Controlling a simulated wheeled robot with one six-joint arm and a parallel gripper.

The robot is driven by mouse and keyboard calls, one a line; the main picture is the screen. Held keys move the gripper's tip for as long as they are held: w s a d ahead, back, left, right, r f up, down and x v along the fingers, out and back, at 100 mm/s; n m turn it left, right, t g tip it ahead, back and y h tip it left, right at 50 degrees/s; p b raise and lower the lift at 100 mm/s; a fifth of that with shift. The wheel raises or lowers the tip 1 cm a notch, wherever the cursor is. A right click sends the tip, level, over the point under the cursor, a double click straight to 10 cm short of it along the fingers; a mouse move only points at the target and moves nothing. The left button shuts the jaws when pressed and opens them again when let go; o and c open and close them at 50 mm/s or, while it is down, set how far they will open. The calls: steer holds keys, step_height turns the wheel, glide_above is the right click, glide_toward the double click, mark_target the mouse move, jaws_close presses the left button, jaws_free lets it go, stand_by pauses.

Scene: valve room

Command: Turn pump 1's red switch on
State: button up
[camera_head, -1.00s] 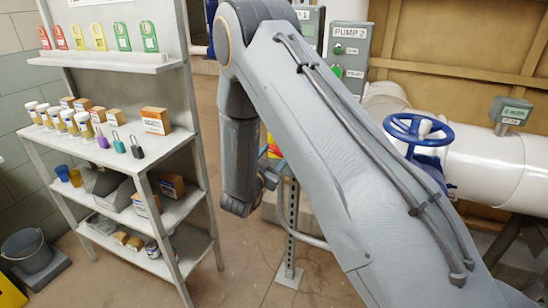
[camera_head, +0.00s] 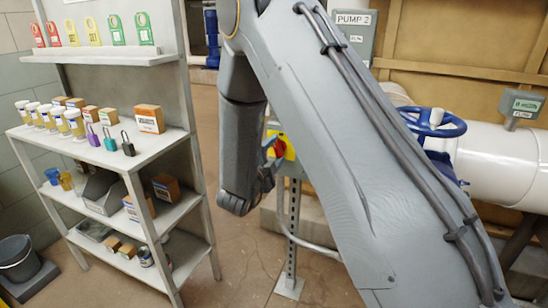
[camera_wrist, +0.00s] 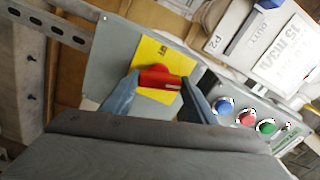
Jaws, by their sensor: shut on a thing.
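The red switch (camera_wrist: 158,78) is a short red handle on a yellow plate (camera_wrist: 160,53) fixed to a grey panel (camera_wrist: 112,55). In the wrist view my gripper (camera_wrist: 159,80) has one blue-grey finger on each side of the handle and is shut on it. The handle lies roughly across the picture. In the head view the red switch (camera_head: 279,147) and its yellow plate (camera_head: 289,150) show just right of my arm's end, with a finger of my gripper (camera_head: 271,149) at the handle. My arm hides part of the panel.
Blue, red and green buttons (camera_wrist: 246,117) sit right of the switch in the wrist view. A metal shelf (camera_head: 150,165) with tags, bottles, padlocks and boxes stands at left. A blue valve wheel (camera_head: 431,124) on a white pipe is at right. A perforated post (camera_head: 291,235) stands below the panel.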

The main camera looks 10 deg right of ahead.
steer(key=shift+m+b, duration=1.3)
steer(key=shift+m, duration=0.4)
steer(key=o, duration=1.1)
steer(key=shift+c, duration=0.2)
steer(key=b+v, duration=0.1)
steer(key=v, duration=0.6)
steer(key=shift+s+a, duration=0.25)
steer(key=shift+s, duration=0.05)
